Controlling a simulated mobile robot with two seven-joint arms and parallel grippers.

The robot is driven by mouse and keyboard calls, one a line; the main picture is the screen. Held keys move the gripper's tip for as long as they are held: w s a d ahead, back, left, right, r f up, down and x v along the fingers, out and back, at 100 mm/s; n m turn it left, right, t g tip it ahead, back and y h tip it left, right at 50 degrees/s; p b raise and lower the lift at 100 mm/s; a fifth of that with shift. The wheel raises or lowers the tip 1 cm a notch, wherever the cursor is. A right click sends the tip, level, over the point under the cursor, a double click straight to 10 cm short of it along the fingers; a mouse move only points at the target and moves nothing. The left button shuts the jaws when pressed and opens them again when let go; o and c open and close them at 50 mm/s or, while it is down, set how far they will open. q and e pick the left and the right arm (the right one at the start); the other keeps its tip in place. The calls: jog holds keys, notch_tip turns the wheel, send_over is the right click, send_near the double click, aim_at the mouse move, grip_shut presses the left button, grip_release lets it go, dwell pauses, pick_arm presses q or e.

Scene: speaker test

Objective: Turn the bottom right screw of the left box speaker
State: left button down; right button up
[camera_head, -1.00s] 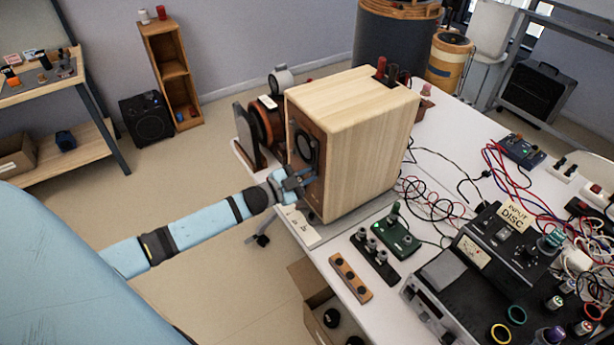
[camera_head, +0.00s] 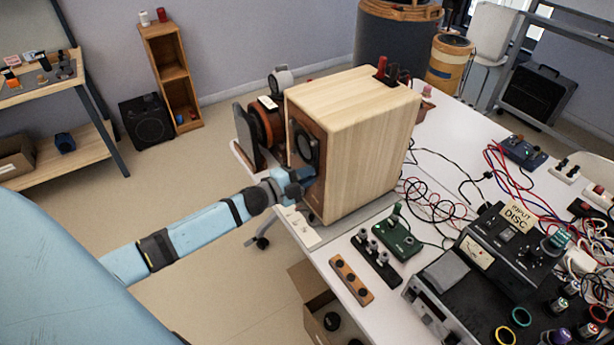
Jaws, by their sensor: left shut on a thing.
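The box speaker (camera_head: 365,140) is a pale wooden cabinet on the white table, with its brown front face and dark round cone (camera_head: 304,150) turned to the left. My left gripper (camera_head: 303,182) is at the lower part of that front face, below the cone. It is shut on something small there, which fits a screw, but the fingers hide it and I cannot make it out. The other screws are too small to tell from here. My right gripper is not in view.
Behind the speaker stands a brown round device (camera_head: 266,124) on the table. A green pedal box (camera_head: 398,238), a dark switch strip (camera_head: 375,258) and a black meter unit (camera_head: 505,255) with cables fill the right. An open carton (camera_head: 312,300) is below the table edge.

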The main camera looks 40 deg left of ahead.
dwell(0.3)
pick_arm(q)
jog(key=c, duration=1.1)
grip_release()
pick_arm(e)
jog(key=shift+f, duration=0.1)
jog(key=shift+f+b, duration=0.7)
jog(key=shift+b, duration=0.1)
pick_arm(q)
jog(key=shift+v, duration=6.95)
